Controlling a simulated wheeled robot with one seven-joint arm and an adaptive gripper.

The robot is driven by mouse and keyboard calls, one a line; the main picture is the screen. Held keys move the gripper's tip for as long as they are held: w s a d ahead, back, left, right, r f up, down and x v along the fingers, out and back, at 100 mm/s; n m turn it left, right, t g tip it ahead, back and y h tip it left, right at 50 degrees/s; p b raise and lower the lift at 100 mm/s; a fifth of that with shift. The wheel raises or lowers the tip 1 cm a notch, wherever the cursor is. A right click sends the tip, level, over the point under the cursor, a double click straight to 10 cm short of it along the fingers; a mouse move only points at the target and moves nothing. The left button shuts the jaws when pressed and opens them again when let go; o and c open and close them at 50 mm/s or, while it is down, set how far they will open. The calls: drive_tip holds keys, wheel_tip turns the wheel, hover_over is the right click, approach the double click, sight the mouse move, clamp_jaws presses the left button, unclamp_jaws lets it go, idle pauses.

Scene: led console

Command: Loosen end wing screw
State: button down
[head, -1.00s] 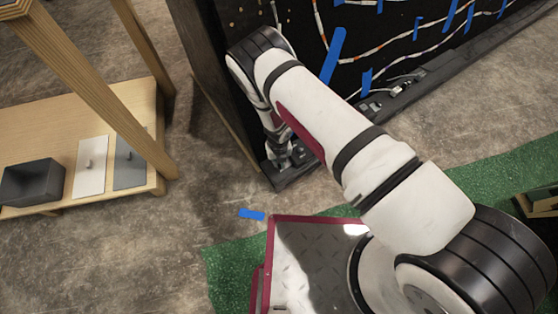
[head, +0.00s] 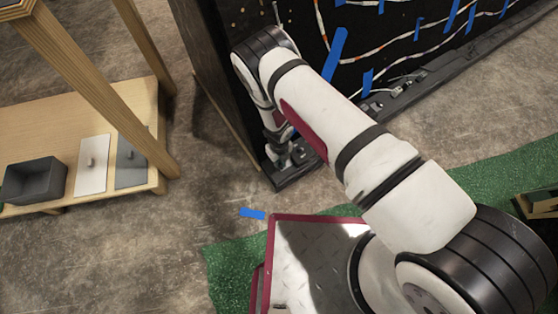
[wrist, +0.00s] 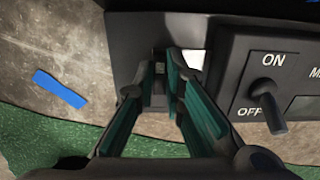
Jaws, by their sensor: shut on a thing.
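My gripper (wrist: 160,68) reaches down at the end of the console's black base ledge (wrist: 130,45). Its two teal-lined fingers are closed around a small grey piece (wrist: 158,72) at the tips, seemingly the end wing screw. The fingers hide most of it, so its wing shape and turn angle cannot be told. In the head view my gripper (head: 279,148) is small and partly hidden by my arm, at the near left corner of the ledge (head: 290,178).
A toggle switch (wrist: 268,97) marked ON and OFF stands close right of the fingers. A blue tape strip (wrist: 60,88) lies on the floor, by the green mat (wrist: 50,145). A wooden shelf (head: 75,195) with a grey bin (head: 35,181) stands left.

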drive_tip(key=shift+s+f, duration=0.1)
drive_tip(key=c, duration=1.7)
unclamp_jaws()
drive_tip(key=shift+o, duration=0.2)
drive_tip(key=shift+r, duration=0.3)
wheel_tip(320, 180, up, 11)
drive_tip(key=shift+r, duration=0.2)
